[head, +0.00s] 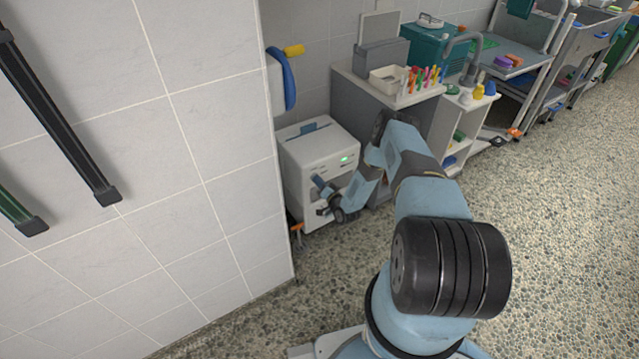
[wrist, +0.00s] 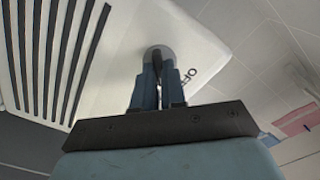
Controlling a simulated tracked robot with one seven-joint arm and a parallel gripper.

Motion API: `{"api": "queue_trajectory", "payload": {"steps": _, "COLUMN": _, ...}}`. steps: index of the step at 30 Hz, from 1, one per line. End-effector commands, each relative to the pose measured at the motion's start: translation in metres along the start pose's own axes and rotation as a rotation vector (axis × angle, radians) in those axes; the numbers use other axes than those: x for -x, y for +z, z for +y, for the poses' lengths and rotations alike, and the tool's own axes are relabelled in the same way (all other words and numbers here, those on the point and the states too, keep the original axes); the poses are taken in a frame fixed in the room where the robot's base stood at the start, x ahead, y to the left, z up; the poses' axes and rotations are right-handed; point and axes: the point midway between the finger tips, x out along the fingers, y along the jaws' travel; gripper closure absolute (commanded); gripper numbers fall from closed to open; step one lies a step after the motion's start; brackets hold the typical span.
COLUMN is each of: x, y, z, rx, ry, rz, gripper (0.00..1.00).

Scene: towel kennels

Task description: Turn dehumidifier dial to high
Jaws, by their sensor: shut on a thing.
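The dehumidifier (head: 299,153) is a white box on the floor against the tiled wall, with a small green display on its front. In the wrist view its white front panel (wrist: 112,62) shows dark vent slats at left. The dial (wrist: 157,52) is a round grey disc with a dark grip bar, and the letters "OF" show beside it. My gripper (wrist: 160,78) is shut on the dial's bar, one blue finger on each side. The fingers cover part of the dial and its markings. In the head view my gripper (head: 322,211) is at the machine's front, and the dial is hidden.
A tiled wall corner (head: 277,190) is close on the left. An orange object (head: 297,228) lies low beside the machine. The pebbled floor (head: 560,220) is open at right.

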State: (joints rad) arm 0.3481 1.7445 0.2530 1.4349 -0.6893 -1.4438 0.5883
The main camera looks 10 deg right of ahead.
Motion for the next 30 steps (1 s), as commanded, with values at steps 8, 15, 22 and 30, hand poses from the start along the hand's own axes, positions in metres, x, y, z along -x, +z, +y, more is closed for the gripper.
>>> {"api": "queue_trajectory", "payload": {"steps": 8, "x": 0.0019, "y": -0.0020, "z": 0.0054, "rx": -0.262, "ry": 0.007, "rz": 0.004, "gripper": 1.00}}
{"api": "queue_trajectory", "payload": {"steps": 15, "x": 0.0018, "y": -0.0022, "z": 0.0067, "rx": -0.475, "ry": 0.008, "rz": 0.007, "gripper": 1.00}}
{"api": "queue_trajectory", "payload": {"steps": 22, "x": 0.0021, "y": -0.0017, "z": 0.0078, "rx": -0.636, "ry": 0.008, "rz": 0.007, "gripper": 1.00}}
{"api": "queue_trajectory", "payload": {"steps": 30, "x": 0.0021, "y": -0.0019, "z": 0.0089, "rx": -0.744, "ry": 0.009, "rz": 0.007, "gripper": 1.00}}
